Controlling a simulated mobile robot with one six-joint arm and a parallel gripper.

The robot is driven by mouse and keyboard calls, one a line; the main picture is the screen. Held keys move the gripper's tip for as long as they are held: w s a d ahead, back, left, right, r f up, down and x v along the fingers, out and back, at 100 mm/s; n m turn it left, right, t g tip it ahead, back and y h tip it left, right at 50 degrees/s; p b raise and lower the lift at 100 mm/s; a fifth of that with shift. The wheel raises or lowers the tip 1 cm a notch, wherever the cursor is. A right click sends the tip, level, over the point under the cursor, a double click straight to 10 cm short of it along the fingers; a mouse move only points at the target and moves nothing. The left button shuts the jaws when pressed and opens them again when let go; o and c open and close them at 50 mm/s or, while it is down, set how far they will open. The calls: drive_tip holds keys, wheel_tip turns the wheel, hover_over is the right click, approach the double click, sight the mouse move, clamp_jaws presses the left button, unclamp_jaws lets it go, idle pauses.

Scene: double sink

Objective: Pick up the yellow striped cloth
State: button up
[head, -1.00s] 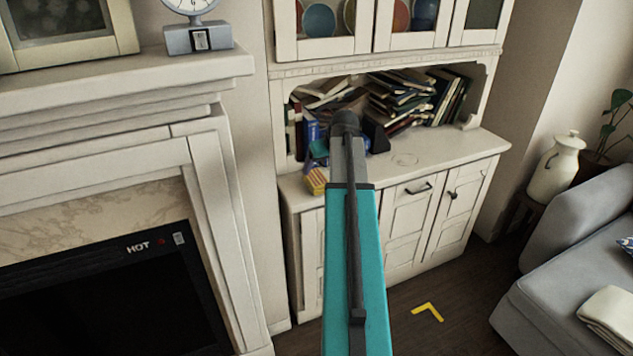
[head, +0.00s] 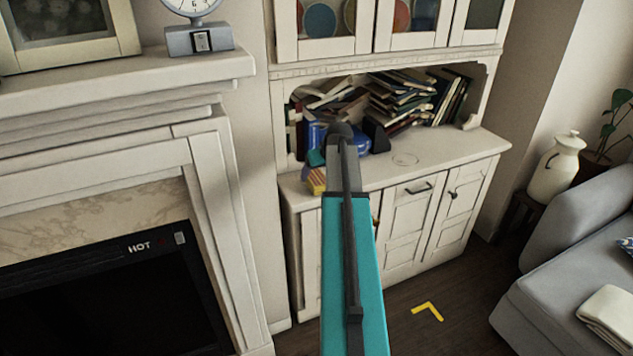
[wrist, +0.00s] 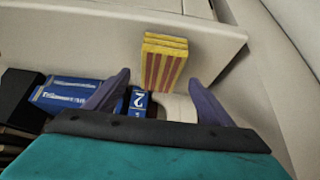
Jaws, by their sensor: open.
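The yellow striped cloth (head: 316,181) is a folded yellow bundle with red stripes. It sits at the left front of the white cabinet's countertop (head: 440,158). In the wrist view the cloth (wrist: 164,62) appears between and just past my gripper's fingertips (wrist: 158,78). The two purple-grey fingers are spread apart with nothing held between them. In the head view my arm hides most of the gripper, and its tip is just above and behind the cloth.
Blue books or boxes (wrist: 68,95) lie close to the left finger. Piled books (head: 400,100) fill the niche behind. The countertop to the right is mostly clear. A fireplace (head: 90,260) stands left, a grey sofa (head: 570,260) right.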

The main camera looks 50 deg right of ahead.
sight(316, 176)
drive_tip(key=shift+p+x, duration=0.4)
drive_tip(key=shift+x, duration=1.8)
drive_tip(key=shift+w, duration=0.1)
drive_tip(key=c, duration=1.1)
drive_tip(key=shift+r, duration=0.15)
drive_tip(key=shift+c, duration=0.2)
drive_tip(key=shift+r+b, duration=0.45)
drive_tip(key=shift+r, duration=1.25)
drive_tip(key=s+r+b, duration=0.1)
drive_tip(key=s+b, duration=0.1)
drive_tip(key=s, duration=1.4)
drive_tip(key=shift+a+r, duration=0.25)
drive_tip(key=shift+a, duration=0.15)
